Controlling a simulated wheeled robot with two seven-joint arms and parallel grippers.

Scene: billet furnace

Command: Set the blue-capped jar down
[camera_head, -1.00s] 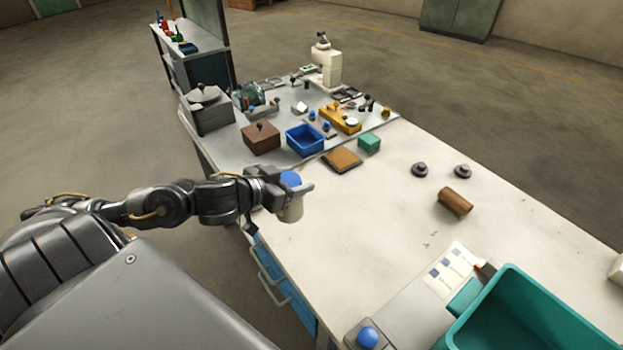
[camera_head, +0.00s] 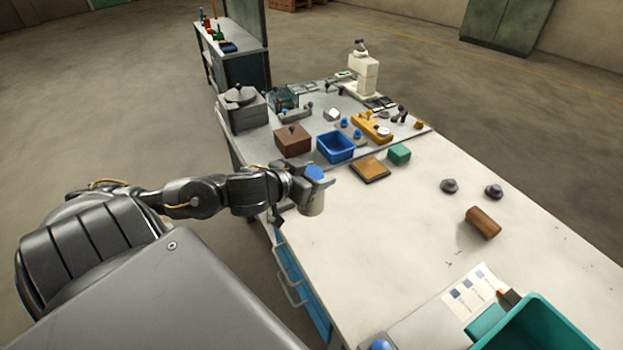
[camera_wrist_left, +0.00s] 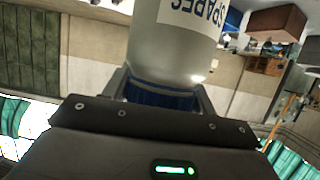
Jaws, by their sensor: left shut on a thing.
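The blue-capped jar (camera_head: 313,203) is pale grey and upright in the head view, its blue cap on top. My left gripper (camera_head: 310,184) is shut on it just below the cap. The left wrist view shows the jar (camera_wrist_left: 175,50) upside down in the picture, with a "SPARES" label and the blue cap between the fingers. In the head view the jar overlaps the left edge of the white table (camera_head: 400,235). I cannot tell whether its base touches the tabletop. My right gripper is not in view.
A blue bin (camera_head: 337,147), a brown box (camera_head: 292,140), an orange-brown pad (camera_head: 369,170) and a green block (camera_head: 399,154) lie beyond the jar. A brown cylinder (camera_head: 483,223) and a teal bin (camera_head: 545,330) are to the right. The mid-table is clear.

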